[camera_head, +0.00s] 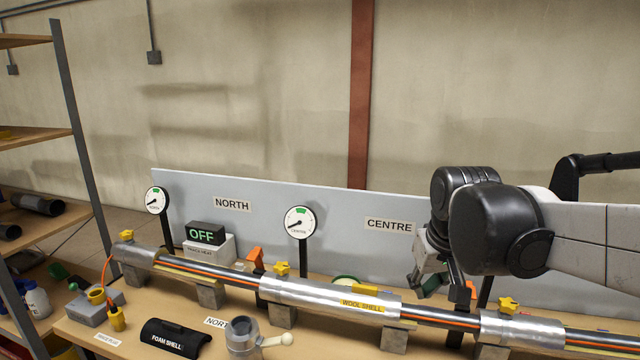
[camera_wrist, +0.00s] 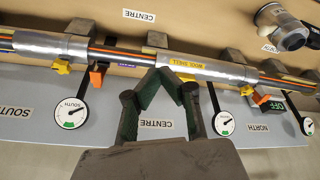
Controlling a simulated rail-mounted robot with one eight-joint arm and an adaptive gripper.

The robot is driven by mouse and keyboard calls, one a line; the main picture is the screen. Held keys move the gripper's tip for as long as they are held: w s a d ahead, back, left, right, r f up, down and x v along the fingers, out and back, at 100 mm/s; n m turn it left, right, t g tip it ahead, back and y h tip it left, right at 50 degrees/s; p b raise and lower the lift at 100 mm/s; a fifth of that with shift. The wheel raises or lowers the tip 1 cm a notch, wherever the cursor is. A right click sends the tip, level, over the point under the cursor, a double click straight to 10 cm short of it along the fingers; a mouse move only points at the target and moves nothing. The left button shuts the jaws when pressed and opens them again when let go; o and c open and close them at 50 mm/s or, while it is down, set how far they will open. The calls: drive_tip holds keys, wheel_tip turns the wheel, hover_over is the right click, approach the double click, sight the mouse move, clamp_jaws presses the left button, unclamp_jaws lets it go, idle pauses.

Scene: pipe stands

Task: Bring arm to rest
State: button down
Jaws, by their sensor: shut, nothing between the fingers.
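My gripper (camera_head: 430,284) hangs at the right in the head view, beside the pipe and in front of the grey back panel (camera_head: 330,213). In the wrist view my gripper (camera_wrist: 160,78) has its green-lined fingertips together with nothing between them. The wool shell (camera_head: 335,298) is a silver sleeve on the pipe, left of my gripper; it also shows in the wrist view (camera_wrist: 205,69). My fingers look apart from the pipe, though the exact gap is unclear.
Dial gauges (camera_head: 300,222) stand along the panel. An "OFF" box (camera_head: 205,234), a black foam shell (camera_head: 176,339) and a grey cylindrical fitting (camera_head: 244,338) sit on the bench. Yellow valves (camera_head: 281,268) and orange levers (camera_head: 254,257) stick up along the pipe. Shelves (camera_head: 35,135) stand left.

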drive_tip(key=s+f+m+t+b, duration=0.1)
drive_tip(key=s+f+t, duration=0.2)
drive_tip(key=s, duration=1.2)
wheel_tip(320, 180, down, 2)
drive_tip(key=shift+s+d+f, duration=0.15)
drive_tip(key=shift+d, duration=0.1)
